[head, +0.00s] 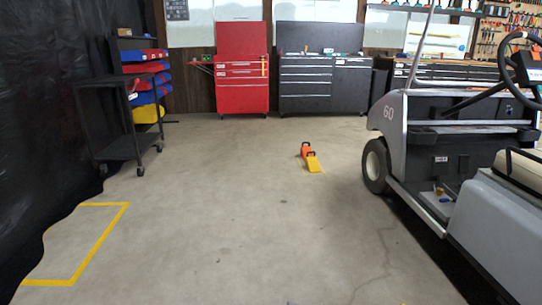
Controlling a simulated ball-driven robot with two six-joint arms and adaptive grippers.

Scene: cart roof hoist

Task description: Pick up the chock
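The chock (312,163) lies on the concrete floor ahead, a little right of the middle of the head view. It has a yellow sloped part towards me and an orange part with a dark opening, perhaps a handle, behind it. It stands apart from the cart's front wheel, to the left of it. Neither of my grippers shows in the head view.
A grey golf cart (415,125) marked 60 fills the right side. A black trolley (128,145) and black curtain stand at left, near yellow floor tape (102,243). Red (242,75) and dark (318,90) tool cabinets line the back.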

